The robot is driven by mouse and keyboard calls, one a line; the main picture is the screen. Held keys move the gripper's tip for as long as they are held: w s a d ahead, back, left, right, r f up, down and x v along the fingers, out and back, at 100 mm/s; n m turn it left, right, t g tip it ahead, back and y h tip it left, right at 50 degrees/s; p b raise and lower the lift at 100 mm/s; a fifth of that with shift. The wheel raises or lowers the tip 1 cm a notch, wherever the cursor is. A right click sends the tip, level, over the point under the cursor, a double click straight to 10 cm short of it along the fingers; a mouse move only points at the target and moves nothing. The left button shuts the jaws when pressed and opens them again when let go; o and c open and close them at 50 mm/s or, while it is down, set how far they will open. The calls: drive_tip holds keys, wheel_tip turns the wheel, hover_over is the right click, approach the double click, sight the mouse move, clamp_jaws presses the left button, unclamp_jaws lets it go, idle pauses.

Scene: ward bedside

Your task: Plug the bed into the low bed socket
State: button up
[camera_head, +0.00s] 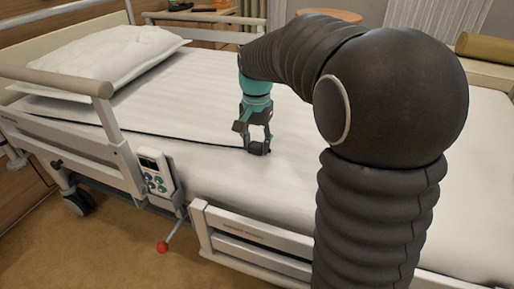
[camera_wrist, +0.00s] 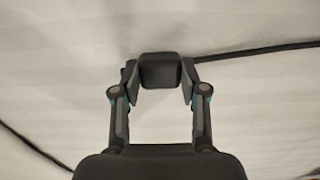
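A bed (camera_head: 200,85) with a white sheet fills most of the head view. A dark block, which looks like the bed's plug (camera_wrist: 160,70), sits between my fingertips in the wrist view, with a finger pad against each side. It also shows in the head view (camera_head: 258,149), low over or on the sheet. A black cable (camera_wrist: 255,50) runs from it to the right in the wrist view; in the head view it runs left across the mattress. My gripper (camera_head: 257,140) points down, shut on the plug. I cannot see the low bed socket.
A pillow (camera_head: 98,60) lies at the bed's head end. White side rails (camera_head: 255,245) and a hand control (camera_head: 154,172) line the near side. A red-knobbed lever (camera_head: 163,247) sticks out below. A round wooden table top (camera_head: 331,16) stands beyond the bed.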

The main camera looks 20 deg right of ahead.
sight(256, 144)
drive_tip(key=shift+r, duration=0.1)
wheel_tip(256, 144, up, 4)
drive_tip(key=shift+f+p, duration=0.2)
drive_tip(key=shift+p, duration=0.1)
drive_tip(key=w+d+r, duration=0.2)
drive_tip(key=d+r, duration=0.1)
drive_tip(key=d, duration=0.2)
drive_tip(key=w+d+r+p, duration=0.1)
drive_tip(key=w+d+r, duration=0.1)
drive_tip(key=d+r, duration=0.2)
drive_tip(key=shift+w+d, duration=0.25)
drive_tip(key=shift+d, duration=0.6)
drive_tip(key=shift+r, duration=0.1)
